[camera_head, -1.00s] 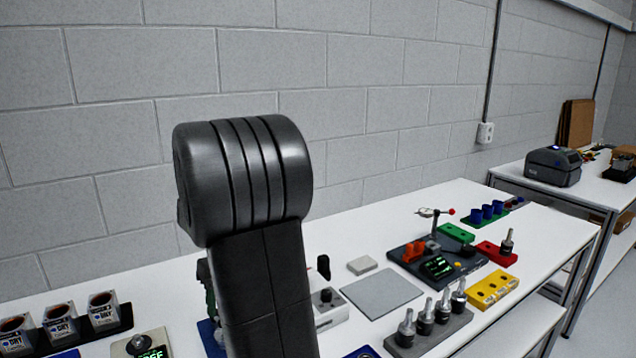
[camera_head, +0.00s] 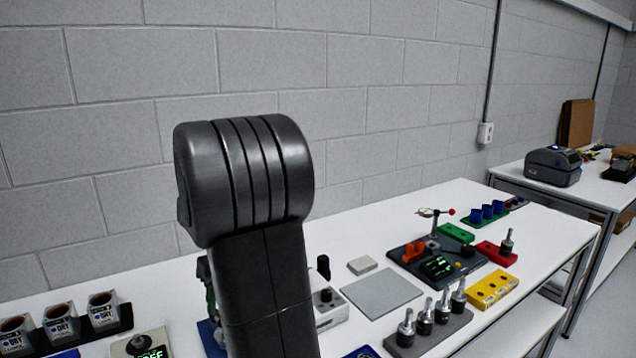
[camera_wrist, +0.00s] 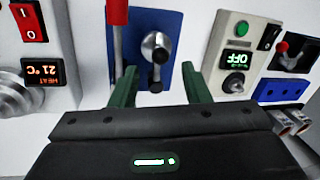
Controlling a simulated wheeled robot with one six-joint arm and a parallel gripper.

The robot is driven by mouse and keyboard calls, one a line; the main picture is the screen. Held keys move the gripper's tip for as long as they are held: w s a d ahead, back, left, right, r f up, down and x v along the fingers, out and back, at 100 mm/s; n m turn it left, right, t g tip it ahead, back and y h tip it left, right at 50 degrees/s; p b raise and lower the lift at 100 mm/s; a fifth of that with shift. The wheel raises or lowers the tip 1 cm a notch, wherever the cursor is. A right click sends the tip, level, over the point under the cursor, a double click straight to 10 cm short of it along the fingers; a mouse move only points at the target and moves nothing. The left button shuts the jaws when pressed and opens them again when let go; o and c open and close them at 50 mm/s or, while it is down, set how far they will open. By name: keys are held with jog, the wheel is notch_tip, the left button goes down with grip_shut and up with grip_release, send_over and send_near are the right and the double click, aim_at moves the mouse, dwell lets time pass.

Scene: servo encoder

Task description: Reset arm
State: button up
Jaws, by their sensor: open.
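Past the fingertips is a blue plate (camera_wrist: 172,22) with a metal knob, a dark crank and a red-handled lever (camera_wrist: 117,14). I cannot tell how far the fingers are from the plate. In the head view my black arm link stands upright in front of the bench and hides most of this area.
A heater box (camera_wrist: 38,60) reading "21 °C" is at left and a box reading "OFF" (camera_wrist: 238,58) at right. On the white bench (camera_head: 545,232) are a grey pad (camera_head: 382,293), a dark fixture (camera_head: 410,260), a yellow block (camera_head: 492,290) and a rack of encoders (camera_head: 428,330).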

jog(key=f, duration=0.3)
jog(key=shift+s+a+f, duration=0.25)
jog(key=shift+s+f, duration=0.05)
jog(key=shift+f, duration=0.05)
jog(key=shift+a+f, duration=0.2)
jog(key=shift+f, duration=0.05)
jog(key=shift+s+a+m, duration=0.3)
jog(key=shift+a+m, duration=0.05)
jog(key=shift+m, duration=0.75)
jog(key=shift+r, duration=0.2)
